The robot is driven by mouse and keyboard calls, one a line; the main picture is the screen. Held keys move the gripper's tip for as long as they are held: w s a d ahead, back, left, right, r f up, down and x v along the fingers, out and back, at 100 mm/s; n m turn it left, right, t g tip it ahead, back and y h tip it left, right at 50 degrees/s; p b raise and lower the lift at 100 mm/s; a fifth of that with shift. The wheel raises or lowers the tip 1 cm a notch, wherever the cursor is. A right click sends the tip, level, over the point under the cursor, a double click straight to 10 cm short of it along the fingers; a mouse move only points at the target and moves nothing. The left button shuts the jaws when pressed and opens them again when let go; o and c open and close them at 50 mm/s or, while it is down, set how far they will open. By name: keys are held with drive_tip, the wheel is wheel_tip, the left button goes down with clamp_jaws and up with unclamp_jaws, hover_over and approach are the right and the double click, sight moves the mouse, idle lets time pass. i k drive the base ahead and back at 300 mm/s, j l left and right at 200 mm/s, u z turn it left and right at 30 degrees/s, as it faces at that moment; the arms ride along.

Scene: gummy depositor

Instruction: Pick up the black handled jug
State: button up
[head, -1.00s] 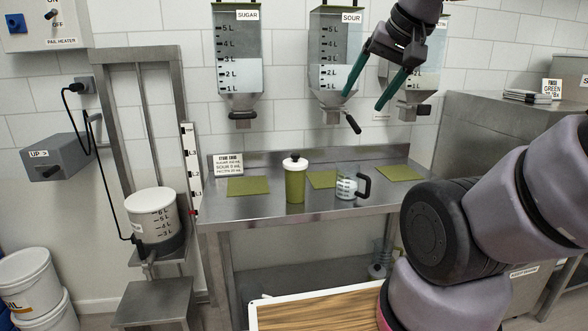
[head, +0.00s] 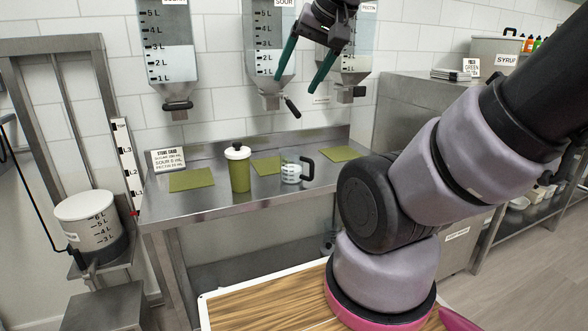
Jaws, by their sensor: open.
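The black handled jug (head: 291,173) is a small clear jug with white markings and a black handle on its right side. It stands upright on the steel table (head: 215,200), at the front edge of a green mat (head: 267,165). My gripper (head: 303,72) is open and empty, with two green fingers pointing down and left. It is high above the table, in front of the dispensers and apart from the jug. Nothing hides the jug.
A green shaker with a white lid (head: 239,170) stands left of the jug. Other green mats lie left (head: 192,179) and right (head: 340,153). Wall dispensers (head: 268,50) with levers hang above the table. A steel cabinet (head: 400,130) stands to the right.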

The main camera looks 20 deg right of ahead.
sight(292, 159)
drive_tip(key=l, duration=1.1)
drive_tip(key=i+l, duration=0.15)
drive_tip(key=l, duration=0.95)
drive_tip(key=i, duration=0.35)
drive_tip(key=u, duration=0.05)
